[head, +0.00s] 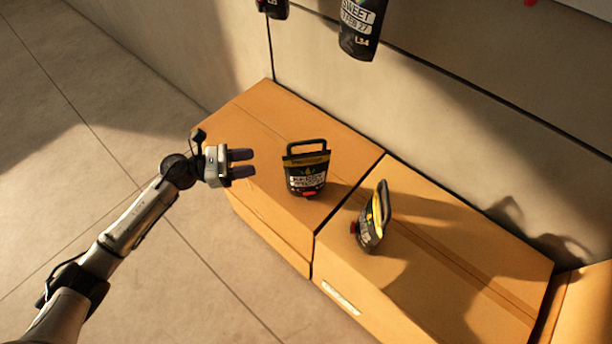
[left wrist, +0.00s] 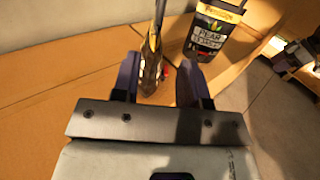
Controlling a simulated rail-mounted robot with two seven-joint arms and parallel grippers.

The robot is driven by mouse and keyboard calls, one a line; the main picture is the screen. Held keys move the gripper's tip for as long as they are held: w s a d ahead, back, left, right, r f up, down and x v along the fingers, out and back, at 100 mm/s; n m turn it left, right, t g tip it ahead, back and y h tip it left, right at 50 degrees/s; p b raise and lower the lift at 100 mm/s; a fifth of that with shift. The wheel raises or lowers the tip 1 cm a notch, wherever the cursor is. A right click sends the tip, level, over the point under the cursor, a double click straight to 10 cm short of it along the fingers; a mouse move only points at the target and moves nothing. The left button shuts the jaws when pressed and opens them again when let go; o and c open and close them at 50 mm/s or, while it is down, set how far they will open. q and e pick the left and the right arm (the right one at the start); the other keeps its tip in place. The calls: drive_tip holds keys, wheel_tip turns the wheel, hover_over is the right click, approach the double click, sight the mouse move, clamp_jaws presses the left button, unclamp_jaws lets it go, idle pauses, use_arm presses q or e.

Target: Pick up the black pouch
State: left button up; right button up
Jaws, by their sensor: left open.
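Two black pouches with yellow top bands and looped handles stand on cardboard boxes. The first black pouch (head: 306,180) is upright on the left box, its printed face towards the head camera. The second black pouch (head: 371,224) stands on the right box, turned partly sideways. My left gripper (head: 242,164) is open and empty, left of the first pouch and pointing at it with a gap. In the left wrist view, the first pouch (left wrist: 151,62) shows edge-on beyond and between the fingertips (left wrist: 158,80). The second pouch (left wrist: 211,30) shows its label farther right.
The left box (head: 247,115) and right box (head: 450,265) stand side by side against a pale wall (head: 440,110). Dark printed packs (head: 360,28) hang at the top. The tiled floor (head: 90,120) at left is clear.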

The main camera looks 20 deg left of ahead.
sight(287, 156)
use_arm(q)
drive_tip(key=x, duration=0.6)
drive_tip(key=shift+w+d, duration=0.2)
drive_tip(key=shift+d, duration=0.15)
drive_tip(key=shift+f+x, duration=0.2)
drive_tip(key=shift+x, duration=2.9)
drive_tip(key=shift+a, duration=0.15)
drive_tip(key=shift+c, duration=0.9)
clamp_jaws()
drive_tip(key=shift+r, duration=0.2)
